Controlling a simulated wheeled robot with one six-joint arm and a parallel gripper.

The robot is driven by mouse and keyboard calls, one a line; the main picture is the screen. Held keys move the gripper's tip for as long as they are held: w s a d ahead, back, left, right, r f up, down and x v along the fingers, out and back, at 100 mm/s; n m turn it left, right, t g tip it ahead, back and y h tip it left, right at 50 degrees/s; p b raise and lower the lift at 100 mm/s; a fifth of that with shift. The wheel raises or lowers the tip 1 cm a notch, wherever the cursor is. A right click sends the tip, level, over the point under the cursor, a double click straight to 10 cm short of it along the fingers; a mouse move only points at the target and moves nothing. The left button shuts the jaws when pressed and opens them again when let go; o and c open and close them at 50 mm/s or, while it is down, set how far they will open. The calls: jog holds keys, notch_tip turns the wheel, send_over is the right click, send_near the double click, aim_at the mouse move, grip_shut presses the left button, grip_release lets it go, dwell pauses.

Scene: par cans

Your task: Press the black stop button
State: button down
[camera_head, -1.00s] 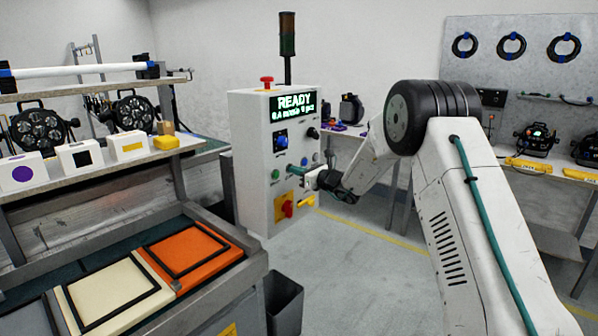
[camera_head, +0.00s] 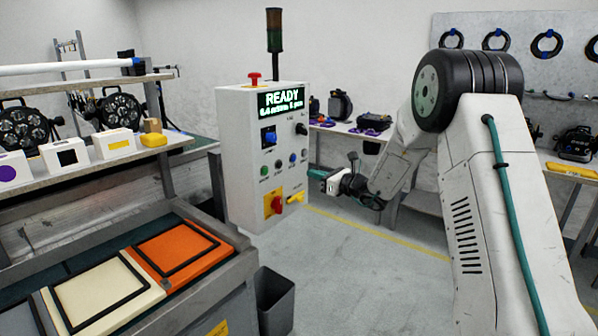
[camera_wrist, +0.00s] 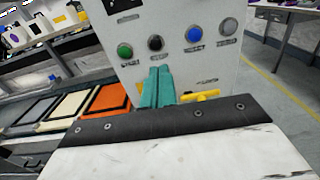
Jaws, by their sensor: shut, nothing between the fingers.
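The black button (camera_head: 278,164) is on the front of a white control cabinet (camera_head: 240,190), in a row between a green button (camera_head: 264,170) and a blue button (camera_head: 292,158). In the wrist view the black button (camera_wrist: 155,43) is just above my teal fingertips, with the green button (camera_wrist: 124,50) to its left and the blue button (camera_wrist: 194,34) to its right. My gripper (camera_head: 314,172) is shut and empty, to the right of the cabinet front in the head view. It also shows in the wrist view (camera_wrist: 158,72). A gap seems to lie between fingertips and panel.
A grey button (camera_head: 305,153) ends the row. A red rotary switch (camera_head: 276,204) and a yellow handle (camera_head: 296,198) sit below. The display (camera_head: 281,102) reads READY. A red mushroom button (camera_head: 255,78) tops the cabinet. A dark bin (camera_head: 276,300) stands on the floor; floor to its right is clear.

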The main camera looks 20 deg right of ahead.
jog(key=shift+v, duration=1.15)
jog(key=s+a+n+g, duration=0.4)
jog(key=s+n, duration=0.2)
jog(key=s, duration=0.2)
jog(key=s+a+n+g, duration=0.4)
jog(key=s+n+g, duration=0.1)
jog(key=s, duration=0.3)
jog(key=s+a+n+g, duration=0.35)
jog(key=s+n, duration=0.25)
jog(key=s, duration=0.3)
jog(key=s+d+r+n+h, duration=0.2)
jog(key=s+n+h, duration=0.1)
jog(key=s, duration=0.6)
jog(key=s+d+r+n+h, duration=0.2)
jog(key=s+n+h, duration=0.2)
jog(key=s, duration=0.5)
jog(key=s+d+r+n+h, duration=0.2)
jog(key=s+n, duration=0.3)
jog(key=s, duration=0.4)
jog(key=shift+s+d+g+h, duration=0.3)
jog(key=shift+g+h, duration=0.15)
jog(key=shift+h, duration=0.25)
